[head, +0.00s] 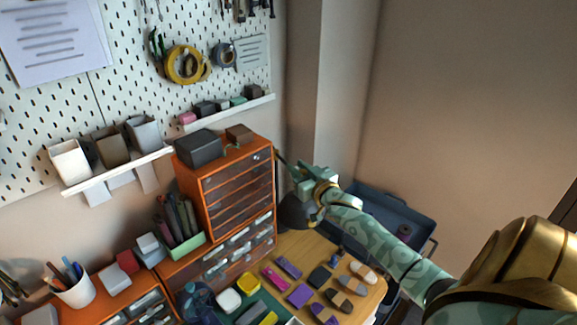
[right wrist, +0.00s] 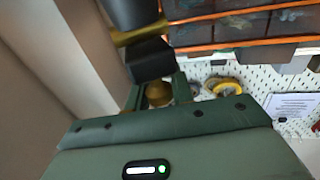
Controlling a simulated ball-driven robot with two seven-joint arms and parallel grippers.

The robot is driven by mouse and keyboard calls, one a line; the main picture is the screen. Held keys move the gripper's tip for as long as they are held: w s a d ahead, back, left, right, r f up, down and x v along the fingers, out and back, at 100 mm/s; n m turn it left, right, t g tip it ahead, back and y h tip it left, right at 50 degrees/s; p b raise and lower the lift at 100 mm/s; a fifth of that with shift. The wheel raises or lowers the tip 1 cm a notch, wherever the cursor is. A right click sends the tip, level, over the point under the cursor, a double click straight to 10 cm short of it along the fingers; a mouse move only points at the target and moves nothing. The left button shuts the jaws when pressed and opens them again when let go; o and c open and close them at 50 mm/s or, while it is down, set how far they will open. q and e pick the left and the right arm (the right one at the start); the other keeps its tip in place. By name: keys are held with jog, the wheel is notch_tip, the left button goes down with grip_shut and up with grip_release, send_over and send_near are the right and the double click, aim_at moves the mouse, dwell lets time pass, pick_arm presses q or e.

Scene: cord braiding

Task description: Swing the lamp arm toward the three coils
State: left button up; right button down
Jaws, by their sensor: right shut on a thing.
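A dark lamp head (head: 294,212) hangs over the back of the wooden table, beside the orange drawer unit. A thin dark lamp arm (head: 281,158) shows behind my gripper; most of it is hidden. My right gripper (head: 309,182) is at the lamp, just above the head. In the right wrist view it is shut on a brass-coloured part (right wrist: 158,93), with a black part of the lamp (right wrist: 150,59) just beyond. I cannot pick out three coils for certain. A yellow roll (head: 185,65) and a smaller grey-blue roll (head: 224,54) hang on the pegboard. My left gripper is not in view.
The orange drawer unit (head: 235,185) stands close left of the gripper. The wooden table (head: 310,246) bears several small coloured blocks. A blue-grey bin (head: 368,196) stands behind my right forearm. The wall corner is close behind the lamp; open space lies to the right.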

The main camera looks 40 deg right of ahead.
jog(key=d+y, duration=0.1)
jog(key=s+d+n+y+b, duration=0.1)
jog(key=d, duration=0.1)
jog(key=d+n+y, duration=0.1)
jog(key=d, duration=0.1)
jog(key=shift+s+d, duration=0.1)
jog(key=shift+s, duration=0.2)
jog(key=c, duration=1.3)
grip_release()
jog(key=shift+o, duration=0.2)
jog(key=s+p, duration=0.1)
jog(key=s, duration=1.5)
jog(key=shift+d, duration=0.3)
jog(key=shift+s, duration=0.1)
